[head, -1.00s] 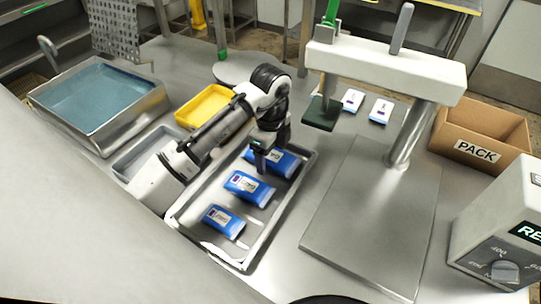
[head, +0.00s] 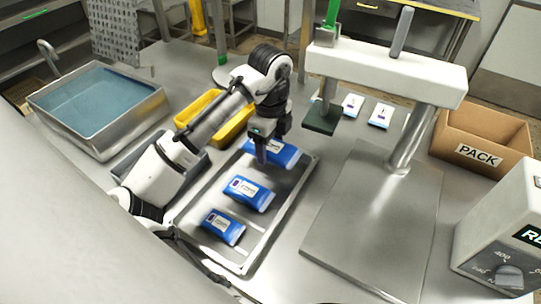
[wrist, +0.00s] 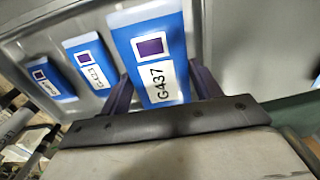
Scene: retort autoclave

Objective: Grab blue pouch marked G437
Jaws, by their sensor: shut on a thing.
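The blue pouch marked G437 (wrist: 150,55) is between the fingers of my gripper (wrist: 160,85) in the wrist view, its label readable. In the head view my gripper (head: 268,155) is shut on this pouch (head: 287,154) at the far end of the metal tray (head: 258,258). The pouch appears slightly raised and tilted. Two other blue pouches lie in the tray: a middle one (head: 249,193) and a near one (head: 222,226). They also show in the wrist view, the middle one (wrist: 90,61) and the near one (wrist: 52,79); their markings are hard to read.
A press-like stand with a white beam (head: 385,70) and flat base (head: 370,225) stands right of the tray. A PACK box (head: 480,152) is at right, a yellow tray (head: 232,128) and water basin (head: 98,105) at left.

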